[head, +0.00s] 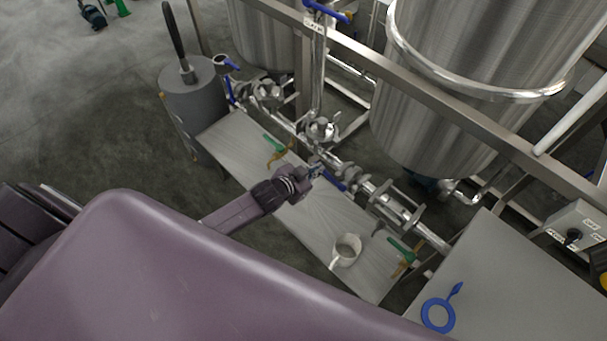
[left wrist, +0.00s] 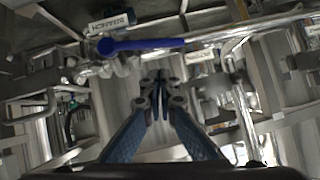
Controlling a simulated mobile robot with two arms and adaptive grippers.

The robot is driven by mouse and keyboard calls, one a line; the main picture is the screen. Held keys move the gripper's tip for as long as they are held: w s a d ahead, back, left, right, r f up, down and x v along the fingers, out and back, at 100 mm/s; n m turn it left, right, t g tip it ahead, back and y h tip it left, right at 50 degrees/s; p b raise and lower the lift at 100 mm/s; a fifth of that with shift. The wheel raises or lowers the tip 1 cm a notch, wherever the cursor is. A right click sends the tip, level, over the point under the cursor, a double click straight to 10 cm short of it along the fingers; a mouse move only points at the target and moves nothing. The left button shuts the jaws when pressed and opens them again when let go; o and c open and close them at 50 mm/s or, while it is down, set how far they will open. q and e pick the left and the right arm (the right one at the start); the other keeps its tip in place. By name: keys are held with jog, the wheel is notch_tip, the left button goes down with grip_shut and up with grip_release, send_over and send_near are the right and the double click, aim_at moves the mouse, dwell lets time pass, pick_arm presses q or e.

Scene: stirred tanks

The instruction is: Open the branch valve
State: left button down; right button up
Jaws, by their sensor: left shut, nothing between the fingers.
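A valve with a blue lever handle (head: 334,181) sits on the steel pipe run in the middle of the head view; I cannot read a label that names it the branch valve. My left gripper (head: 316,171) is right beside this lever and covers part of it. In the left wrist view a blue lever (left wrist: 140,45) lies across the picture beyond the fingertips. There my left gripper (left wrist: 161,88) is shut and empty, its fingertips together. I cannot tell whether it touches the lever. My right gripper is not in view.
A bench (head: 310,220) below the pipes holds a white mug (head: 346,250) and valves with green handles (head: 402,249). A blue ring-shaped tool (head: 438,314) lies on a grey surface at right. A steel tank (head: 440,90) and a frame rail (head: 440,95) stand behind the pipes.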

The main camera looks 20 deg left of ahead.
pick_arm(q)
jog(key=v, duration=0.8)
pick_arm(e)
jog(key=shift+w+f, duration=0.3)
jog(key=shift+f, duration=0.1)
pick_arm(q)
jog(key=shift+a+f, duration=0.1)
jog(key=shift+a, duration=0.05)
